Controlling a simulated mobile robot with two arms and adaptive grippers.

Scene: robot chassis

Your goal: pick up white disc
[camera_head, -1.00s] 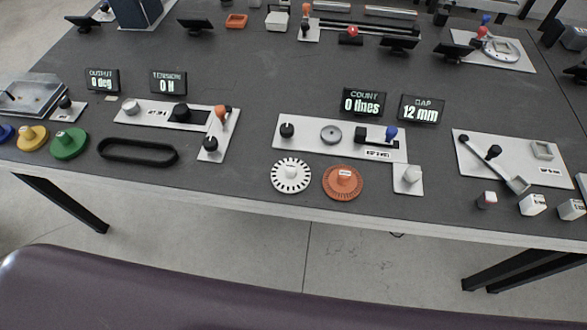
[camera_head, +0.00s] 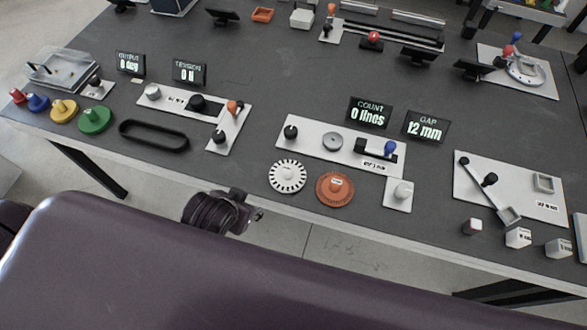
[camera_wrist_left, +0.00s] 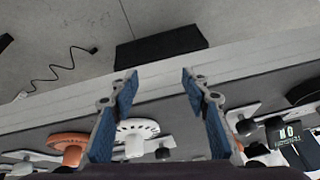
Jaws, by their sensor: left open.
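The white disc (camera_head: 287,176) has a slotted rim and a small central knob. It lies flat near the front edge of the table in the head view, left of an orange disc (camera_head: 335,189). In the left wrist view the white disc (camera_wrist_left: 136,129) shows between the fingers in the picture, beyond them, with the orange disc (camera_wrist_left: 70,142) to its left. My left gripper (camera_wrist_left: 155,85) is open and empty. In the head view part of my left arm (camera_head: 218,212) shows in front of the table edge, apart from the disc. My right gripper is not in view.
A white panel (camera_head: 310,142) with knobs lies behind the discs, with count and gap displays (camera_head: 370,113) beyond. A small white plate with a knob (camera_head: 400,194) is right of the orange disc. A black belt loop (camera_head: 153,135) lies left. The table edge runs just in front.

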